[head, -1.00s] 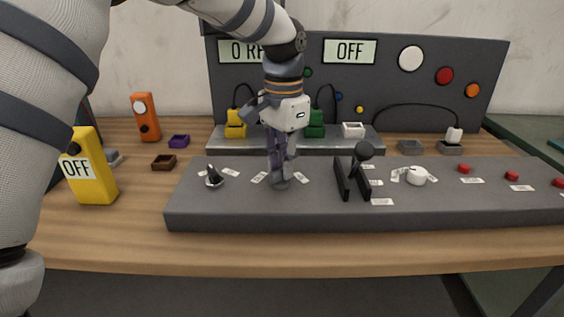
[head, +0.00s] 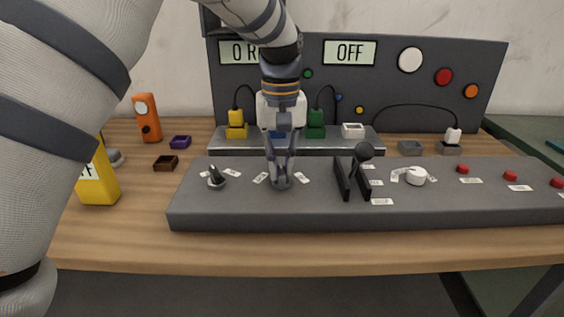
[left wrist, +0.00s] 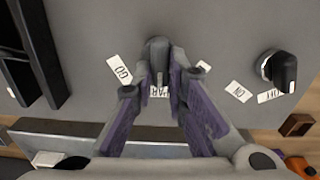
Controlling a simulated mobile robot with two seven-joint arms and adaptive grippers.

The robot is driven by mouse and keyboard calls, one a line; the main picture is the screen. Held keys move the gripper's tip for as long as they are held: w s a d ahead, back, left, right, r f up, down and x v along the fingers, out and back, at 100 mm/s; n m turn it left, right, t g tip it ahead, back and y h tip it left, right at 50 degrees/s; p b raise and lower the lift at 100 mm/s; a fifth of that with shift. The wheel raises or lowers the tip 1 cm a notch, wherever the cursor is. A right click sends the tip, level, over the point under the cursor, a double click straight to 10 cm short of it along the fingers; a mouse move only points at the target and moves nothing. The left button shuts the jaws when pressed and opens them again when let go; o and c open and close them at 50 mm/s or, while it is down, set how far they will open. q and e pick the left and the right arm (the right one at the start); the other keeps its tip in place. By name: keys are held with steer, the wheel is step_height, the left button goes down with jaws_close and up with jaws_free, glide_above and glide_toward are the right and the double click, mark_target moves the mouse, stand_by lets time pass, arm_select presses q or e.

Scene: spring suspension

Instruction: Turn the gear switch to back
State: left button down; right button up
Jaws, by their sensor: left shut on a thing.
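The gear switch (left wrist: 157,48) is a small dark knob on the grey console (head: 300,215), with white labels around it. In the left wrist view one label (left wrist: 119,69) reads GO, and another behind the knob is partly covered and seems to begin with PAR. A third label is mostly hidden by a finger. My left gripper (head: 282,180) points down from above and its fingers are closed on either side of the switch. The fingers hide much of the knob in the head view, so its exact pointing direction is hard to tell. My right gripper is not in view.
Left of the switch stands another dark knob (head: 216,178) with ON and OFF labels. Right of it is a black lever (head: 364,153) between two rails, then a white knob (head: 415,176) and red buttons (head: 463,169). A dark panel (head: 393,75) stands behind.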

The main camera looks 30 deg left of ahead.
arm_select(q)
steer(key=n, duration=0.5)
steer(key=shift+s+a+n, duration=0.1)
steer(key=shift+s+n, duration=0.1)
steer(key=shift+n, duration=0.1)
steer(key=n, duration=0.5)
steer(key=shift+s, duration=0.15)
steer(key=shift+n, duration=0.4)
steer(key=c, duration=1.6)
jaws_free()
step_height(320, 180, up, 12)
